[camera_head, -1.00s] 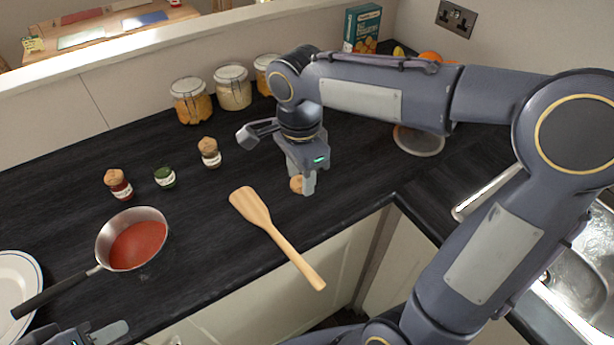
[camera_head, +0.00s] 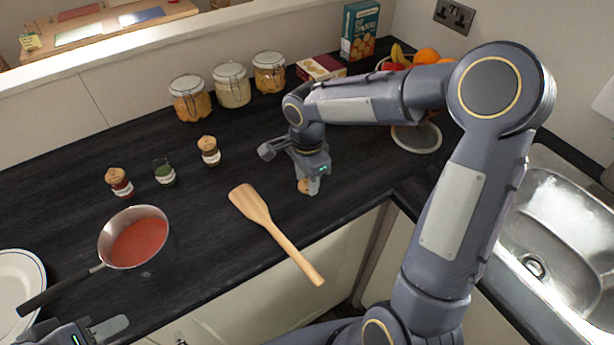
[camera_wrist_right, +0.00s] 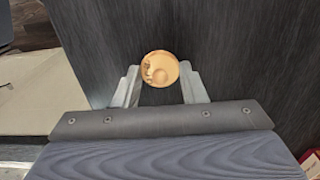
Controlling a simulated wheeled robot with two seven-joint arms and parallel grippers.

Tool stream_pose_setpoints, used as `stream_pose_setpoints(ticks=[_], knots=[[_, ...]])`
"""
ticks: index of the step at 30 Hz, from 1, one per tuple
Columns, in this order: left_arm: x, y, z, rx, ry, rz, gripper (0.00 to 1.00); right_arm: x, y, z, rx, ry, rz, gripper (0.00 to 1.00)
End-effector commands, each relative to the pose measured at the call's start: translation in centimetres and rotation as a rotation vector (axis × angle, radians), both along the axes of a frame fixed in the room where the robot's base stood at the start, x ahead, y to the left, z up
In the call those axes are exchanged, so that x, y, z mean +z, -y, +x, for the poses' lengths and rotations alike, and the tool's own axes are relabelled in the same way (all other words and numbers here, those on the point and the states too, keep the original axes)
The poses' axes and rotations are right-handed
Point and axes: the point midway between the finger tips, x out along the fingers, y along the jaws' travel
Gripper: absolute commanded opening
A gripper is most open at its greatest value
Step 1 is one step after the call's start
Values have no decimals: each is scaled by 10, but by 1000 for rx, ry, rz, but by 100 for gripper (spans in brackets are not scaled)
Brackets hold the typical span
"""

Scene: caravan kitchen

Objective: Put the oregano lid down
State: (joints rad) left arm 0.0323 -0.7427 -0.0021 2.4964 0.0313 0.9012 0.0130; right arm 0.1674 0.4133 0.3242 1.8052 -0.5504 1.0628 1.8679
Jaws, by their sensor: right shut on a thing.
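The oregano lid (camera_head: 303,186) is a small round cork-coloured piece at the tips of my right gripper (camera_head: 310,186), low at the counter to the right of the wooden spatula. In the right wrist view the lid (camera_wrist_right: 159,68) sits between the two fingertips, with the fingers shut on it. I cannot tell whether it touches the counter. The likely oregano jar (camera_head: 165,173), small with green contents, stands lidless between two cork-topped jars. My left gripper (camera_head: 108,330) is partly in view at the bottom left; its opening cannot be made out.
A wooden spatula (camera_head: 262,220) lies left of my right gripper. A pan of red sauce (camera_head: 138,243), a plate (camera_head: 22,275) and cork-topped jars (camera_head: 118,182) (camera_head: 209,151) are further left. Storage jars (camera_head: 232,87) line the back. The counter's front edge is close; a sink (camera_head: 560,235) is right.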

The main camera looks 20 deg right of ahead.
Motion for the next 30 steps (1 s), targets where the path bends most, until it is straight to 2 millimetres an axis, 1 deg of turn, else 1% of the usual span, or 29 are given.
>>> stream_pose_setpoints(ticks=[6, 7, 11, 19, 22, 23, 26, 30], knots=[[-5, 0, 0, 0, 0, 0, 36, -5, 0, 0, 0, 0, 0, 17], [-4, 0, 0, 0, 0, 0, 36, -3, 0, 0, 0, 0, 0, 42], [-3, 0, 0, 0, 0, 0, 36, -2, 0, 0, 0, 0, 0, 59], [-3, 0, 0, 0, 0, 0, 36, -2, 0, 0, 0, 0, 0, 60], [3, 0, 0, 0, 0, 0, 36, 4, 0, 0, 0, 0, 0, 60], [1, 0, 0, 0, 0, 0, 36, 5, 0, 1, -1, 2, -1, 60], [0, 0, 0, 0, 0, 0, 36, 20, 0, 1, 0, 5, -2, 60], [-1, 0, 0, 0, 0, 0, 36, 51, -1, 1, -1, 7, 0, 60]])
